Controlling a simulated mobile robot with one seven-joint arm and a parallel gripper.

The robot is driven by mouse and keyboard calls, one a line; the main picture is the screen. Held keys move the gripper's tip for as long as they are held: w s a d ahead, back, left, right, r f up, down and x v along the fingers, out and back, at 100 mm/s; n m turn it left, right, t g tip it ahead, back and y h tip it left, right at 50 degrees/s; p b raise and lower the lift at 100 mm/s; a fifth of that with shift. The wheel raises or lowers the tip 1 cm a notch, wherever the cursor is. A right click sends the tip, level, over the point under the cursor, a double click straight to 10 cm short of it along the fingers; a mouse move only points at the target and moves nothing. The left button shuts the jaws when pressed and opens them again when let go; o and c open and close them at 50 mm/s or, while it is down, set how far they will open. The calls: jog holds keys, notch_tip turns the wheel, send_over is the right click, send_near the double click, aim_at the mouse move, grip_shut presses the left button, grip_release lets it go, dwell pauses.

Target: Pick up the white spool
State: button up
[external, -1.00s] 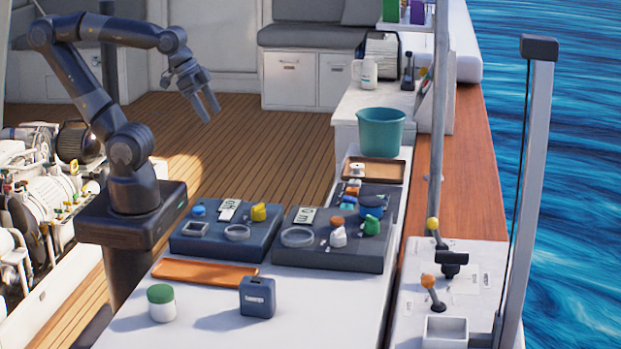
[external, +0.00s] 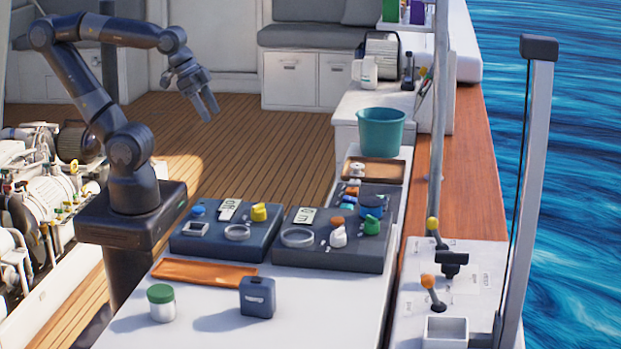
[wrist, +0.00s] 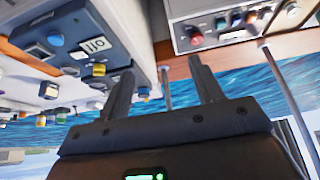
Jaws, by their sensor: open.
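A small white spool-like piece (external: 357,169) is in the shallow brown tray (external: 388,172), near the tray's left side, in the external view. It is small there, and I cannot make it out in the wrist view. My gripper (external: 207,107) is high over the wooden deck, left of the tray and well apart from it. It is open and empty. In the wrist view my gripper (wrist: 162,83) shows two spread fingers with nothing between them.
A teal bucket (external: 381,130) stands just behind the tray. Dark panels with knobs (external: 335,250) lie in front of it. A green-lidded jar (external: 161,303), blue box (external: 257,297) and orange tray (external: 205,274) are on the near white counter. A pole stands to the right.

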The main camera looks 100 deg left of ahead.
jog(key=shift+c, duration=0.2)
jog(key=w+a+r+n+y, duration=0.15)
jog(key=w+a, duration=0.55)
jog(key=w, duration=0.7)
jog(key=n+g, duration=0.2)
jog(key=n, duration=0.1)
send_over(357, 165)
jog(key=s+d, duration=0.1)
jog(key=s, duration=0.1)
notch_tip(357, 165, down, 30)
jog(key=shift+w+r, duration=0.1)
jog(key=shift+x, duration=3.05)
jog(key=shift+d, duration=0.1)
